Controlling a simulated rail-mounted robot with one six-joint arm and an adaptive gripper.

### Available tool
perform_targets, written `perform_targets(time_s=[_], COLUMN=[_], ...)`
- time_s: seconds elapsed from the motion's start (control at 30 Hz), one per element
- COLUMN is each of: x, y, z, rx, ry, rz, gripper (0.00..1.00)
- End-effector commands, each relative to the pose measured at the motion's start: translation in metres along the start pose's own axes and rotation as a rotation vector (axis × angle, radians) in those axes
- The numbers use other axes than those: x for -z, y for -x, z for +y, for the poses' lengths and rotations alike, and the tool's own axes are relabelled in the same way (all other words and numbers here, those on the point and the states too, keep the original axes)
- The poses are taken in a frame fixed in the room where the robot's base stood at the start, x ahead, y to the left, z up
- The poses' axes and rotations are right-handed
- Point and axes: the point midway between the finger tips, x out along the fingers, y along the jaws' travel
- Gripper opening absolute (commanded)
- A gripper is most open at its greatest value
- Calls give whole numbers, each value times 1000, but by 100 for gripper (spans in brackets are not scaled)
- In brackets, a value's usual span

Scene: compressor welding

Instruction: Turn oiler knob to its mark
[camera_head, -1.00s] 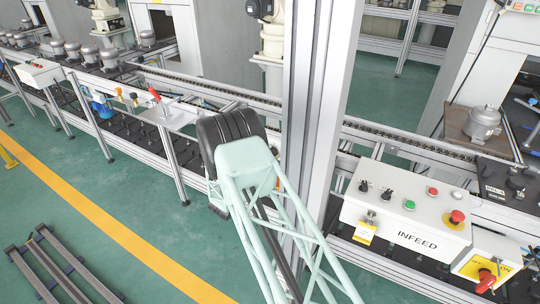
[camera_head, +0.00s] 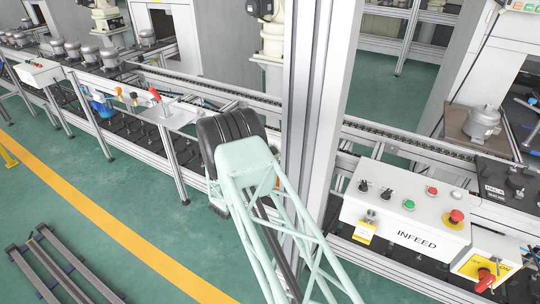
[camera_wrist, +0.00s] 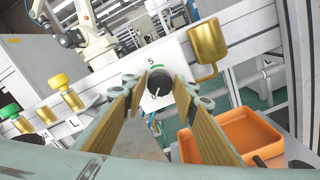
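The oiler knob (camera_wrist: 160,84) is a round black dial on a white panel (camera_wrist: 178,55) in the wrist view. A "5" is printed above it and what looks like a "6" below it. A pale pointer line on the knob slants toward its lower left. My gripper (camera_wrist: 162,88) is open, its two tan-padded fingers spread left and right of the knob. The tips overlap the knob's sides in the picture; I cannot tell whether they touch it. In the head view my own arm hides the gripper, and I cannot make out the knob.
A brass cup (camera_wrist: 206,48) on a bent pipe sticks out right of the knob. An orange tray (camera_wrist: 262,134) lies below right. Yellow (camera_wrist: 60,80) and green (camera_wrist: 10,111) knobs stand at left. The INFEED box (camera_head: 404,222) is right in the head view.

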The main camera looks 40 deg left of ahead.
Motion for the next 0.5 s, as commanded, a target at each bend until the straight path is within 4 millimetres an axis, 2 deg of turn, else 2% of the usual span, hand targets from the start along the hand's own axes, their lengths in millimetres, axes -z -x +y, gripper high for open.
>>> perform_targets(time_s=[0.1, 0.5], x=[0, 0], y=[0, 2], z=[0, 0], rx=[0, 0], ry=[0, -1], rz=[0, 0], gripper=[36, 36])
